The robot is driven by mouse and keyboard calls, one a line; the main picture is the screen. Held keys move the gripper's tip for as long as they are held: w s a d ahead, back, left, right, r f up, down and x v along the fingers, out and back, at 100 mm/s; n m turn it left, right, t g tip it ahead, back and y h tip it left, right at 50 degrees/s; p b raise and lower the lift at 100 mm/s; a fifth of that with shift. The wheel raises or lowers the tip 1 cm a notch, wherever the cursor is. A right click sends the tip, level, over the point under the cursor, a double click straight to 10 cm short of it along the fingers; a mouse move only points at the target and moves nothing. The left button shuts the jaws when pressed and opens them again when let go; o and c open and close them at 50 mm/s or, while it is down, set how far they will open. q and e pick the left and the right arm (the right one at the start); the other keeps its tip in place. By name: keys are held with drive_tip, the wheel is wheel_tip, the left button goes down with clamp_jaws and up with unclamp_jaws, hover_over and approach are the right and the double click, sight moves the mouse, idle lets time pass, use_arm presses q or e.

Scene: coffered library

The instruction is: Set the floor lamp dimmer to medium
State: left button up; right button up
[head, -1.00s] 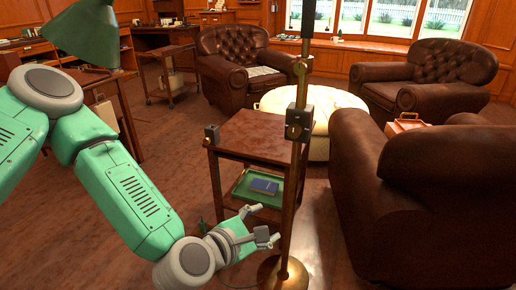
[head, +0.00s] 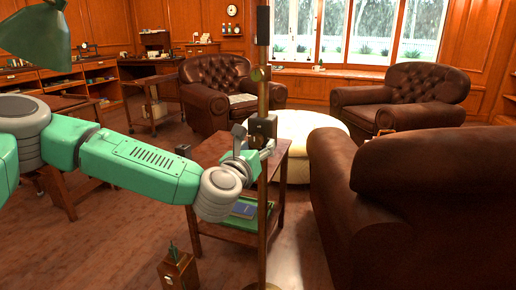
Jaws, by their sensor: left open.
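The floor lamp is a brass pole (head: 263,205) standing upright in the middle of the view, with a dark cylinder at its top. A small dark box (head: 262,127), which looks like the dimmer, is fixed on the pole at mid height. My left gripper (head: 256,144) is open right at this box, its fingers spread beside the pole and just below the box. I cannot tell whether they touch it. The gripper hides part of the box, and the setting of the dimmer cannot be read. My right gripper is out of view.
A wooden side table (head: 211,151) stands behind the pole, with a blue book (head: 244,209) on its lower green tray. A leather armchair (head: 430,190) fills the right. A round cream ottoman (head: 305,130) is behind. A wooden box (head: 178,271) stands on the floor at front.

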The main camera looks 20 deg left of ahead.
sight(255, 144)
use_arm(q)
drive_tip(key=shift+w+d, duration=0.15)
drive_tip(key=shift+w, duration=0.5)
drive_tip(key=shift+w+r, duration=0.15)
drive_tip(key=shift+w, duration=0.1)
drive_tip(key=a, duration=0.1)
drive_tip(key=w+a, duration=0.1)
drive_tip(key=shift+w+a+f, duration=0.2)
drive_tip(key=shift+a+f, duration=0.15)
drive_tip(key=shift+f, duration=0.05)
drive_tip(key=shift+d+r, duration=0.1)
drive_tip(key=shift+d, duration=0.3)
drive_tip(key=shift+c, duration=0.3)
drive_tip(key=shift+s+d+r, duration=0.1)
drive_tip(key=shift+s+d, duration=0.05)
drive_tip(key=shift+d, duration=0.35)
drive_tip(key=c, duration=1)
drive_tip(key=shift+a, duration=0.3)
drive_tip(key=shift+c, duration=0.4)
